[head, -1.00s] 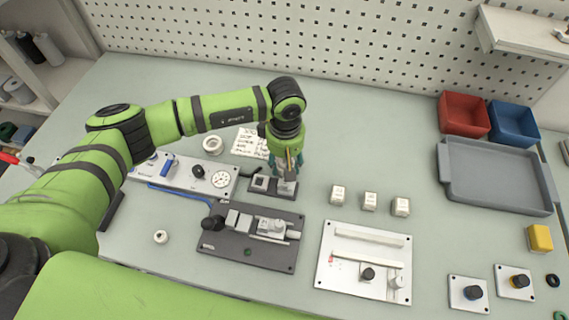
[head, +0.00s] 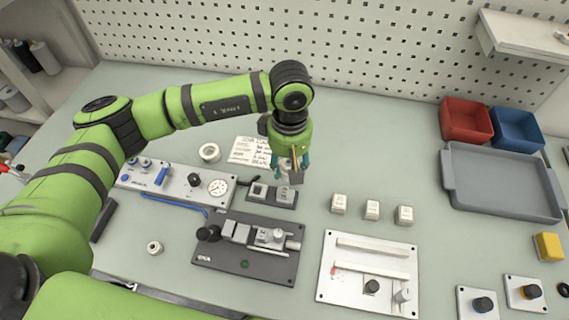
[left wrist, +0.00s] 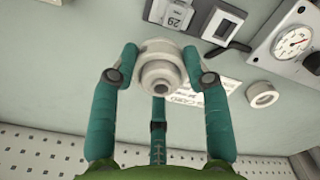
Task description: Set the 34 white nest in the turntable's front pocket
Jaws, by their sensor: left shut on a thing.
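My left gripper (head: 289,168) is shut on a pale grey-white stepped round part (left wrist: 160,72) with a hole in its middle. Two teal fingers flank it in the left wrist view and a third shows behind it. In the head view the part is largely hidden by the fingers. It hangs above the back of a small dark base (head: 271,201) that carries two blocks. One block (left wrist: 175,14) reads 29 in the left wrist view. I see no number 34 on the held part. I cannot pick out the turntable or its front pocket with certainty. My right gripper is not in view.
A gauge panel (head: 170,190) lies left of the base, and a dark fixture plate (head: 215,262) in front. Several white blocks (head: 372,209) stand to the right. The table between blocks and tray is clear.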

